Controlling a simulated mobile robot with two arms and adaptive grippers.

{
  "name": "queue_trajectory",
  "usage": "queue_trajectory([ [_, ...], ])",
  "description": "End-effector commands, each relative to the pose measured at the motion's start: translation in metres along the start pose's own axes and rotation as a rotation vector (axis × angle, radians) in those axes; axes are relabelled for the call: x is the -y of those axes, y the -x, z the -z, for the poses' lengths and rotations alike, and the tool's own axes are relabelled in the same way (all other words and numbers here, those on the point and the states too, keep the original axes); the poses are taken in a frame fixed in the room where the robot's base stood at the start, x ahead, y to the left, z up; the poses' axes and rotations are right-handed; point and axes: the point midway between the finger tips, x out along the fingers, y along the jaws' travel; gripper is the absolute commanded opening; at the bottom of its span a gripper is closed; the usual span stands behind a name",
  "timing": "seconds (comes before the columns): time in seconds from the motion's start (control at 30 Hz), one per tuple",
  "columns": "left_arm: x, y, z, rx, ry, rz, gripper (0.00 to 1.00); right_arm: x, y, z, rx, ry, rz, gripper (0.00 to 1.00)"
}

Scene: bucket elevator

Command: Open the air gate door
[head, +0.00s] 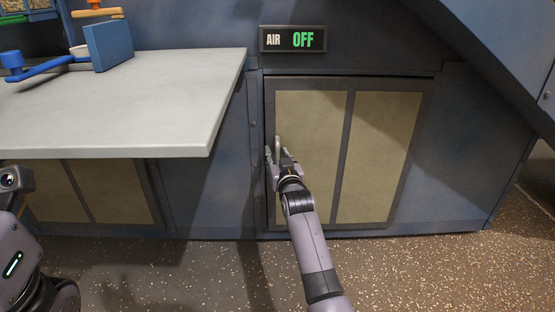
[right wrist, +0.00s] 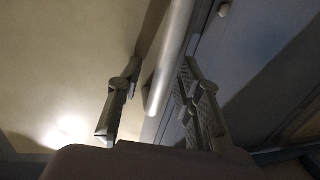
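The air gate door (head: 381,155) has a dark frame and two tan panels, and it looks closed in the blue wall below the sign. A pale upright bar handle (head: 277,147) is at its left edge. My right gripper (head: 281,153) is at this handle. In the right wrist view, the handle (right wrist: 172,55) runs between the two spread fingers of my right gripper (right wrist: 160,85), with gaps visible on both sides. Part of my left arm (head: 22,255) shows at the lower left; its gripper fingers are not visible.
A sign (head: 293,39) reading "AIR OFF" is above the door. A grey table (head: 120,105) juts out at the left, over another tan-panelled door (head: 100,192). A sloping blue structure (head: 500,50) is at the upper right. The speckled floor (head: 430,275) in front is clear.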

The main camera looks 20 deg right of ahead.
Motion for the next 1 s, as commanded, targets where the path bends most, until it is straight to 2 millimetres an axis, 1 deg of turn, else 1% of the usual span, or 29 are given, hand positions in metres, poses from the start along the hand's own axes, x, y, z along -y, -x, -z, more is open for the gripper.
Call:
queue_trajectory([
  [0.17, 0.0, -0.0004, 0.0, 0.0, 0.0, 0.0, 0.4, -0.0002, -0.0001, 0.0005, 0.0, 0.0, 0.0, 0.33],
  [0.2, 0.0, -0.0004, 0.0, 0.0, 0.0, 0.0, 0.4, -0.0002, 0.0, 0.0005, 0.0, 0.0, 0.0, 0.32],
  [0.67, -0.0002, -0.0004, 0.0003, -0.001, 0.001, 0.0, 0.4, 0.0, 0.0002, 0.0004, -0.001, 0.0, 0.0, 0.01],
  [1.0, -0.0002, -0.0003, 0.0003, -0.001, 0.001, 0.0, 0.4, 0.0001, 0.0003, 0.0004, -0.001, 0.0, 0.0, 0.0],
])
